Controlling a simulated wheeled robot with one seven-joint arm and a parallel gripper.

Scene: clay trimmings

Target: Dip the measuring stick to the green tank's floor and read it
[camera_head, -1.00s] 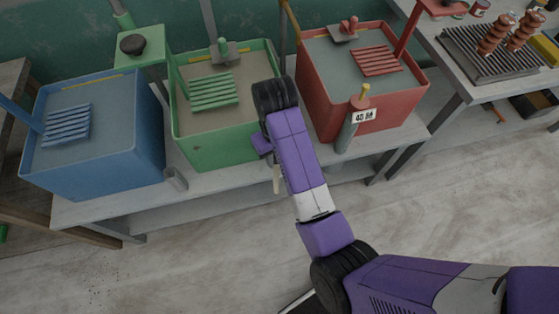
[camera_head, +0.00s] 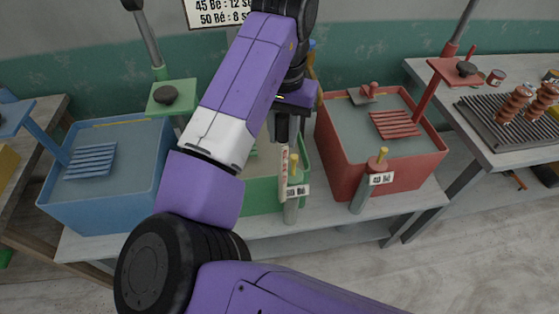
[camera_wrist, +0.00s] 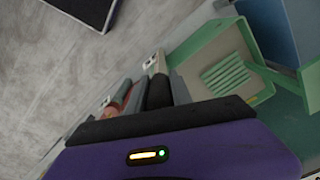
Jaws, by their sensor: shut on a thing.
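My gripper (camera_head: 283,136) points down in front of the green tank (camera_head: 262,198) in the head view. It is shut on the measuring stick (camera_head: 284,168), a pale upright strip with reddish marks. The stick overlaps the tank's front side in the picture. Its lower end is near the labelled green-grey cylinder, and I cannot tell whether it is inside the tank or in front of it. My arm hides much of the tank. In the wrist view the green tank (camera_wrist: 262,97) shows its open top and slatted green rack (camera_wrist: 226,75); the stick is not clear there.
A green-grey cylinder (camera_head: 291,212) with a yellow top stands in front of the green tank. The blue tank (camera_head: 105,200) is at left. The red tank (camera_head: 395,170) is at right, with a cylinder marked 40 Bé (camera_head: 362,197). All stand on a grey bench (camera_head: 330,222).

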